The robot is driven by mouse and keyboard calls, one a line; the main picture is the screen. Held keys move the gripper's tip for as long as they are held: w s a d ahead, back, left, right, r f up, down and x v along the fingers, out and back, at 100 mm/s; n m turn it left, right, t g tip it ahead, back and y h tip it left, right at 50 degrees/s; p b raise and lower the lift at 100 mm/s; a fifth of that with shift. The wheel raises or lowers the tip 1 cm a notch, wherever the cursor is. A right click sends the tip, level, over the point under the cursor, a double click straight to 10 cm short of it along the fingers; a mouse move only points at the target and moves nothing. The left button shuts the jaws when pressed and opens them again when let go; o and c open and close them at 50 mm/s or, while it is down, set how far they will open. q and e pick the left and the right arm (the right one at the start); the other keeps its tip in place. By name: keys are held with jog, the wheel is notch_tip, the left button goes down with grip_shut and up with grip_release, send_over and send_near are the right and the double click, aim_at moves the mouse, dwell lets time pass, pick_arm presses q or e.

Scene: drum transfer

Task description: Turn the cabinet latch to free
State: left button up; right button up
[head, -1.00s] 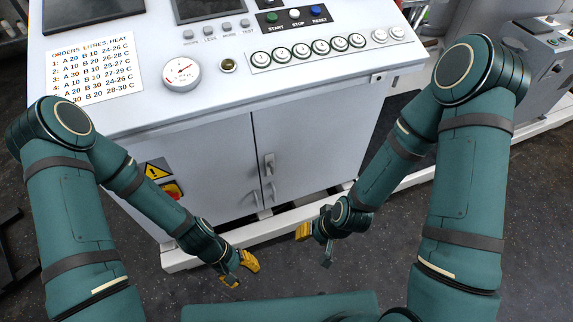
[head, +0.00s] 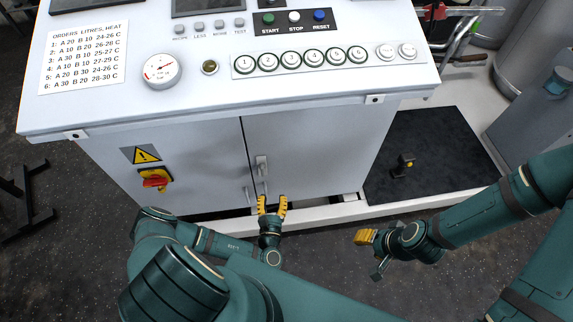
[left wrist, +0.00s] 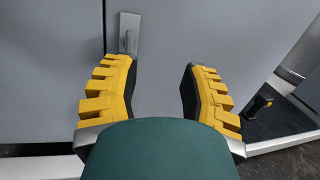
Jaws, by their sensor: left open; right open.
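The cabinet (head: 205,150) has two grey doors, with a small metal latch (head: 261,166) upright near the seam, on the right-hand door. My left gripper (head: 272,203) is open with its yellow fingers pointing at the doors, just below the latch and overlapping the lower door handles in the head view. In the left wrist view the latch (left wrist: 129,34) shows above the left finger, off-centre to the left. Nothing is between the open fingers of the left gripper (left wrist: 158,75). My right gripper (head: 372,252) is open and empty, to the right and away from the cabinet.
The console top (head: 215,75) with dials and buttons overhangs the doors. A red and yellow switch (head: 155,180) sits on the left of the cabinet. A white base rail (head: 330,212) runs along the floor. A black mat (head: 430,155) lies to the right.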

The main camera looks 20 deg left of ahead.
aim_at(262, 172)
pick_arm(q)
jog(key=w+a+y+b, duration=0.1)
jog(key=w+a, duration=0.2)
jog(key=w+a+f+n+g+y+b, duration=0.1)
jog(key=w+a, duration=0.2)
jog(key=w, duration=0.1)
jog(key=w+a+f+g+b, duration=0.1)
jog(key=w+a, duration=0.2)
jog(key=shift+w+n+y, duration=0.4)
pick_arm(e)
jog(key=f, duration=0.2)
jog(key=w+d, duration=0.1)
jog(key=shift+f, duration=0.4)
pick_arm(q)
grip_shut()
pick_arm(e)
jog(key=shift+s, duration=0.1)
